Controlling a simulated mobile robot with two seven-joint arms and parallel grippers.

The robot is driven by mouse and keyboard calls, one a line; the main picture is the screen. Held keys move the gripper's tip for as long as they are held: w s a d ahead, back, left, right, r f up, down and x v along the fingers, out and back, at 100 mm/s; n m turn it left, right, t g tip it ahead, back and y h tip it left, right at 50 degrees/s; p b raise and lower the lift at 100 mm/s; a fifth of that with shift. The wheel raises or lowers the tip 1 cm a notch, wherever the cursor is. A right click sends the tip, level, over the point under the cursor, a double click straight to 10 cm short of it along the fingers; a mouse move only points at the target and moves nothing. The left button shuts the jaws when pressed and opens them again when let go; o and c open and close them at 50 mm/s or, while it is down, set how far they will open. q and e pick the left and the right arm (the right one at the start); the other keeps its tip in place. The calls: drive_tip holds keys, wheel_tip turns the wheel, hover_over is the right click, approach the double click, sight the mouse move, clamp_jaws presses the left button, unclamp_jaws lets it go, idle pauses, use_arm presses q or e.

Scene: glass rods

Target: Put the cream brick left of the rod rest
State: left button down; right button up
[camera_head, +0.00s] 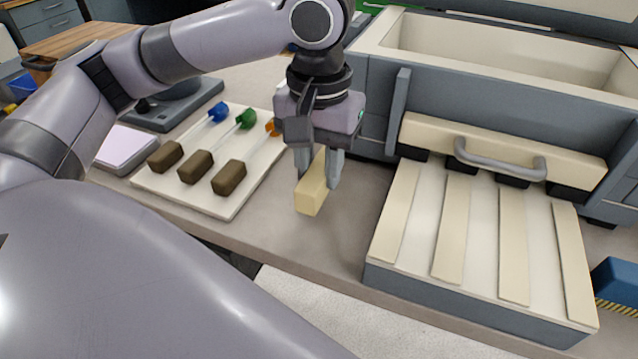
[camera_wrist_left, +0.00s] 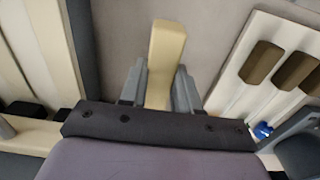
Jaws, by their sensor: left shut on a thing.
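The cream brick (camera_head: 311,199) is a long pale block held between the fingers of my left gripper (camera_head: 318,180). The gripper points down and is shut on it, between the white board (camera_head: 235,208) and the slatted block. In the left wrist view the brick (camera_wrist_left: 166,45) sticks out past the fingertips (camera_wrist_left: 158,88). I cannot tell whether it touches the bench. The white board, seemingly the rod rest, lies left of the brick and bears three rods with brown grips (camera_head: 229,178) and blue, green and orange tips. My right gripper is not in view.
A grey block with cream slats (camera_head: 511,240) stands right of the brick, before a grey box with a handled cream door (camera_head: 500,160). A pale pad (camera_head: 126,148) and a dark grey device (camera_head: 172,112) lie left of the board. Bare bench (camera_head: 345,225) surrounds the brick.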

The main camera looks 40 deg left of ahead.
sight(319, 168)
use_arm(q)
wheel_tip(319, 168, down, 3)
drive_tip(key=shift+f+b, duration=0.2)
drive_tip(key=shift+b, duration=0.1)
drive_tip(key=shift+r, duration=0.1)
drive_tip(key=c, duration=0.8)
unclamp_jaws()
